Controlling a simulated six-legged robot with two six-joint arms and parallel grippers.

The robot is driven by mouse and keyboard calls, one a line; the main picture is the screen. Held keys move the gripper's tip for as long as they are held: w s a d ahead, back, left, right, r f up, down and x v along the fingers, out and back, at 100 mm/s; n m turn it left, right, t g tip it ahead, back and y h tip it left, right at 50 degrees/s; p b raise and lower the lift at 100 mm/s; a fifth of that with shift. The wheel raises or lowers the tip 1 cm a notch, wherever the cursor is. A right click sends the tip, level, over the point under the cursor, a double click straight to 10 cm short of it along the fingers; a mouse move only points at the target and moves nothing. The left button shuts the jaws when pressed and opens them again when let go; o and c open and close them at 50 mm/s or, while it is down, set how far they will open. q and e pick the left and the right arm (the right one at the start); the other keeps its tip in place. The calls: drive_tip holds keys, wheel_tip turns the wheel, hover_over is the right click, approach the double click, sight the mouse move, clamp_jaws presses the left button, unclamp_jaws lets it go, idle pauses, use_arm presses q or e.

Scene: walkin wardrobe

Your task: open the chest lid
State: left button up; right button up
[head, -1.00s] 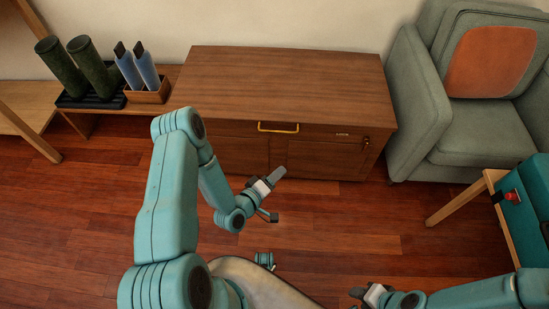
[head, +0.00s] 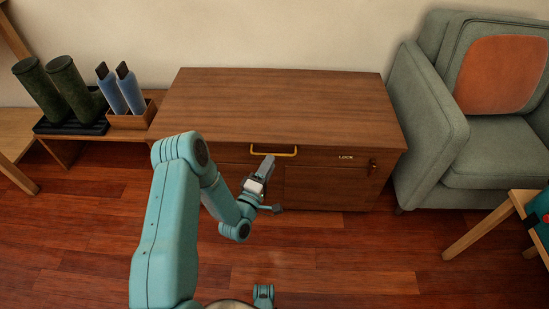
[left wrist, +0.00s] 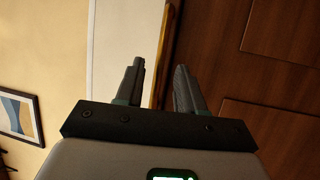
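The brown wooden chest (head: 345,180) stands against the wall, and its flat lid (head: 280,105) is down. A yellow handle (head: 287,153) sits at the front, just below the lid's edge. In the left wrist view the two fingers (left wrist: 160,75) are apart. A golden-brown strip shows between and beyond them; I cannot tell if it is handle or chest edge.
The chest front carries the word LOCK (head: 346,157) and a small dark knob or key (head: 373,165). A green armchair (head: 435,150) stands close on the right. A low bench with boots (head: 75,85) and blue items (head: 120,90) stands left. Floor in front is mostly clear.

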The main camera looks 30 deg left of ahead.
sight(274, 154)
use_arm(q)
drive_tip(key=shift+b+x, duration=0.4)
drive_tip(key=shift+x, duration=1.95)
clamp_jaws()
